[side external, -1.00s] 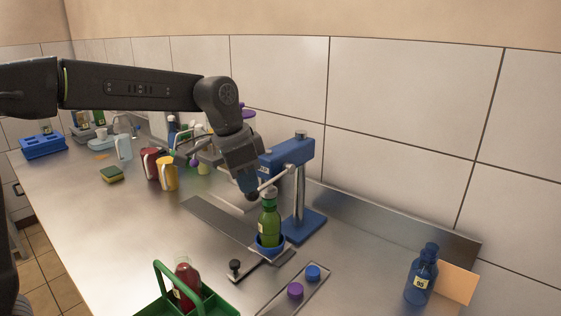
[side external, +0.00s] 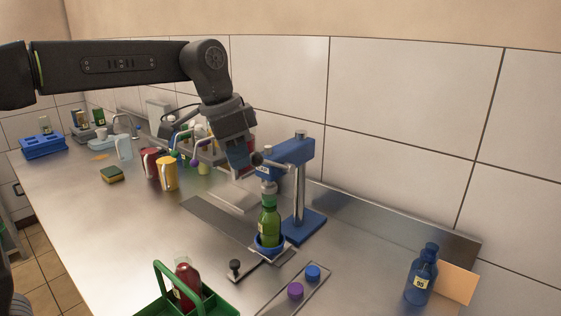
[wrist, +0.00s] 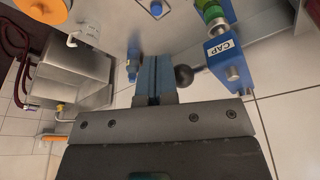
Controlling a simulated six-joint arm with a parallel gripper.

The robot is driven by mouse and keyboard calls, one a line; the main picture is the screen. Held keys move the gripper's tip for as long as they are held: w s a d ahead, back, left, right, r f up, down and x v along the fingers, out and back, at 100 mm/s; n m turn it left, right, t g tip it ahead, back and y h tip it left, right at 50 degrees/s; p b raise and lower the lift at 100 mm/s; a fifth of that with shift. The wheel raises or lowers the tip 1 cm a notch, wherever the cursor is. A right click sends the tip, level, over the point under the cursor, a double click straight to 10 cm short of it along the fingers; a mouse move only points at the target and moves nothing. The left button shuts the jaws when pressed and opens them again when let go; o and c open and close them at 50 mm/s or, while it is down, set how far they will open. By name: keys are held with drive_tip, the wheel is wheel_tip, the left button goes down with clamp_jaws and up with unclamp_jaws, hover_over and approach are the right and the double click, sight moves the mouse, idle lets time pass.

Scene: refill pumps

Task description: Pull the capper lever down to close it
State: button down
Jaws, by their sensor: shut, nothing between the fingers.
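The capper (side external: 297,150) is a blue stand with a steel post; its head, labelled CAP, also shows in the wrist view (wrist: 228,57). Its lever is up, near level, with a black ball knob (side external: 257,158) at its end. A green bottle (side external: 269,225) stands upright in the blue holder (side external: 268,246) under the head. My gripper (side external: 243,174) is shut and empty, just left of the knob. In the wrist view the blue fingers (wrist: 155,64) are together, with the knob (wrist: 183,76) close on their right. I cannot tell whether they touch.
A green carrier (side external: 222,303) with a red bottle stands at the front. A tray (side external: 275,303) with a blue and a purple cap lies beside it. A blue bottle (side external: 421,275) stands at the right. Mugs (side external: 166,174) and racks fill the back left.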

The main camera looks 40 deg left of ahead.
drive_tip(key=w+v, duration=0.1)
drive_tip(key=v, duration=0.5)
drive_tip(key=shift+d+r, duration=0.3)
drive_tip(key=shift+d, duration=0.05)
